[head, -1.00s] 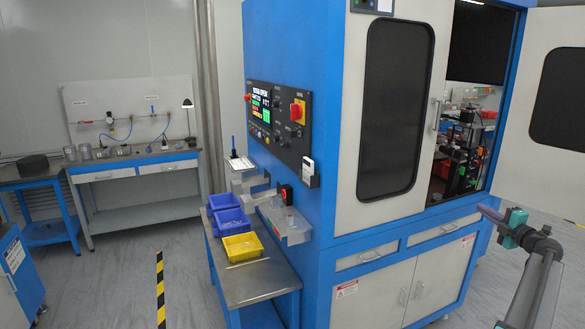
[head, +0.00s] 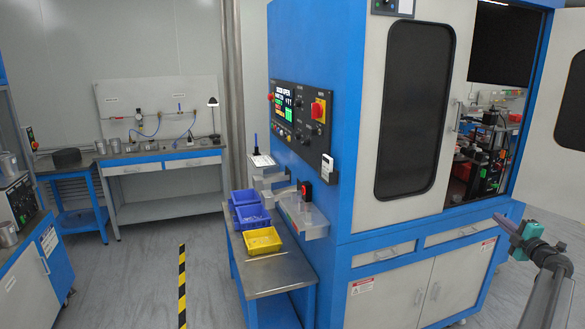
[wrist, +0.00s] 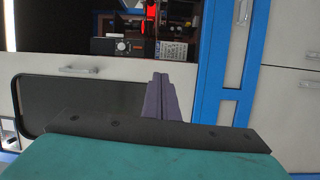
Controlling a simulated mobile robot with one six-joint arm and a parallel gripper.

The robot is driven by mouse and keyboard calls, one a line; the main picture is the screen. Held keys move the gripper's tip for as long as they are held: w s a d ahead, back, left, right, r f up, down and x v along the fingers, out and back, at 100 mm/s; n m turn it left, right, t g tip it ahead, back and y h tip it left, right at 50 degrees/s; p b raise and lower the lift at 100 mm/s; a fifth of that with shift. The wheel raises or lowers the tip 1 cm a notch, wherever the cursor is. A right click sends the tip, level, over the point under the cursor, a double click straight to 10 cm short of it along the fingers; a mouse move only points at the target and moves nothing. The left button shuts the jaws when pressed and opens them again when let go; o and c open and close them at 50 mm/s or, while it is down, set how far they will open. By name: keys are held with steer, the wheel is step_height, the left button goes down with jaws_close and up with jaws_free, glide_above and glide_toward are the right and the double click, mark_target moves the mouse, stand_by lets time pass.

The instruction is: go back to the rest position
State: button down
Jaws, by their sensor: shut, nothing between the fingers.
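My gripper (head: 506,224) is at the right of the head view, at the end of my raised arm, in front of the blue and white machine (head: 345,190). In the wrist view my gripper's purple-grey fingers (wrist: 161,82) are closed together with nothing between them. They point toward the machine's open upper bay (wrist: 110,25). No contact with the machine is visible.
The machine's door (head: 570,120) stands open at the far right, close to my arm. A small side table (head: 270,277) with blue bins (head: 251,217) and a yellow bin (head: 262,240) stands left of the machine. The floor (head: 140,260) beyond a striped line is clear.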

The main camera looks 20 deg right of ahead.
steer(key=w+a+f+m+g+h, duration=0.2)
steer(key=w+a+f+m, duration=0.2)
steer(key=w+a+f, duration=0.4)
steer(key=w+a+f+m+g+h, duration=0.15)
steer(key=w+a+f+m, duration=0.35)
steer(key=f, duration=0.5)
steer(key=s+a+f+m+g, duration=0.3)
steer(key=a+f+m+g, duration=0.3)
steer(key=a+f, duration=1.75)
steer(key=s+a+f+g+y, duration=0.3)
steer(key=s+a+f, duration=0.5)
steer(key=a, duration=0.4)
steer(key=s+a+f+g+y, duration=0.2)
steer(key=s+a+f+g, duration=0.2)
steer(key=s+a+f, duration=0.65)
steer(key=s+a+r+n+g+y, duration=0.1)
steer(key=s+a+g+y, duration=0.2)
steer(key=s+a, duration=1.7)
steer(key=s+g, duration=0.2)
steer(key=g, duration=0.2)
steer(key=shift+r, duration=0.25)
steer(key=shift+a, duration=0.1)
